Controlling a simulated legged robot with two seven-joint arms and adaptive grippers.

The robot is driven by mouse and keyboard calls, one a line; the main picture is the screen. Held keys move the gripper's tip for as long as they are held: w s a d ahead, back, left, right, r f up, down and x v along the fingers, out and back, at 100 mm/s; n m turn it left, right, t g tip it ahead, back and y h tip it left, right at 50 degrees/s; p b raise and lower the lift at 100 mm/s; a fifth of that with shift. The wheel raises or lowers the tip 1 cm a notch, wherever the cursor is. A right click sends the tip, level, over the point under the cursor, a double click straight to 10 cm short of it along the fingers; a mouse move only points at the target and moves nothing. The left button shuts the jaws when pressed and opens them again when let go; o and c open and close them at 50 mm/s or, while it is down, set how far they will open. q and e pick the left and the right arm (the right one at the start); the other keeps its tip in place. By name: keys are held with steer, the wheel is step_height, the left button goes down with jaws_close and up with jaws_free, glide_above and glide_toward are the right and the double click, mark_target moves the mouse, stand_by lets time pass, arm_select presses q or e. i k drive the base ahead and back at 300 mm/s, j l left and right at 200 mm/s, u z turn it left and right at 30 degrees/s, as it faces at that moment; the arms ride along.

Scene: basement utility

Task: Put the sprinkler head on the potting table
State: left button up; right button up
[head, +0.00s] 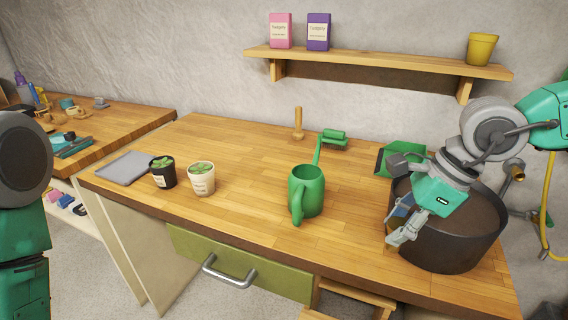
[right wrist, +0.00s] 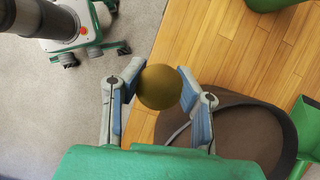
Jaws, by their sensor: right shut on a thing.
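The potting table (head: 250,165) has a wooden top and a green drawer front. My right gripper (head: 396,228) is low at the near left side of a large dark bowl on the table's right part. In the right wrist view my right gripper (right wrist: 159,80) is shut on a round, dull brass-olive thing, which I take to be the sprinkler head (right wrist: 158,88). From above, it overlaps the table's front edge; its height over the top is unclear. The head view hides it behind the fingers. My left arm shows at the left edge, its gripper out of view.
The dark bowl (head: 440,255) of soil and a green scoop (head: 407,151) are at the right. A green watering can (head: 313,192) stands mid-table. Two potted plants (head: 162,176) and a grey slab (head: 124,168) are at the left. Between plants and can, the top is clear.

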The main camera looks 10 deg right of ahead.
mark_target(333, 198)
steer(key=i, duration=0.85)
